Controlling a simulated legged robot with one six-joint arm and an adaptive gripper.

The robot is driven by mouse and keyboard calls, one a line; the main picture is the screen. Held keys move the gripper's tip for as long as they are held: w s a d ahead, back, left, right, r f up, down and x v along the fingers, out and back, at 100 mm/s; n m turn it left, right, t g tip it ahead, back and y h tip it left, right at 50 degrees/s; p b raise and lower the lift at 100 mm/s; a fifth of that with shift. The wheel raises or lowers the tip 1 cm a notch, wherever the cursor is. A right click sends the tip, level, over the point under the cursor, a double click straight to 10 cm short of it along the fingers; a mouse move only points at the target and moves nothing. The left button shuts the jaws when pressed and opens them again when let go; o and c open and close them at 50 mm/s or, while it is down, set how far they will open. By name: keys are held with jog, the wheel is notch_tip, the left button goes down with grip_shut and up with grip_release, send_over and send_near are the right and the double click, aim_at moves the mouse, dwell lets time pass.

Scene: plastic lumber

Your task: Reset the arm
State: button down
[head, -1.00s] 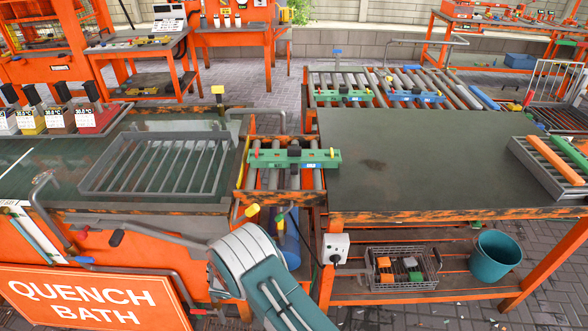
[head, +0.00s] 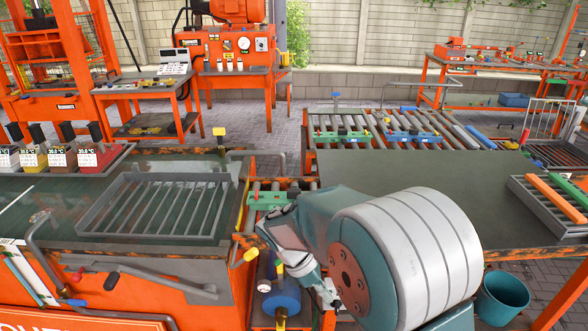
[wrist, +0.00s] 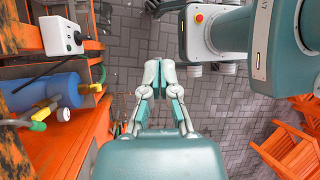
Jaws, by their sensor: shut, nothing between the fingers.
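My gripper (wrist: 160,78) shows in the wrist view with its two pale-and-teal fingers together. Nothing is between the fingertips. It points over bare paving, with parts of my own body at upper right. In the head view my arm fills the lower middle, with a large white-banded link close to the camera. The arm stands in front of the gap between the quench bath (head: 140,262) and the dark-topped table (head: 400,170). I cannot make out the fingers clearly in the head view.
A blue cylinder (wrist: 48,97) and a white switch box (wrist: 62,36) are left of my gripper, beside orange framing. A wire rack (head: 155,205) lies on the bath. A teal bucket (head: 502,297) stands at lower right. Paving (wrist: 130,35) ahead of the fingers is clear.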

jog(key=s+d+r+m+t+y, duration=0.3)
jog(key=s+d+r+m+t, duration=0.1)
jog(key=s+r+m, duration=0.4)
jog(key=s+d+r+m+t+y, duration=0.3)
jog(key=s+r+m, duration=0.4)
jog(key=m, duration=0.3)
jog(key=shift+s+d+r+m+t, duration=0.35)
jog(key=shift+s+d+t, duration=0.2)
jog(key=shift+d, duration=0.25)
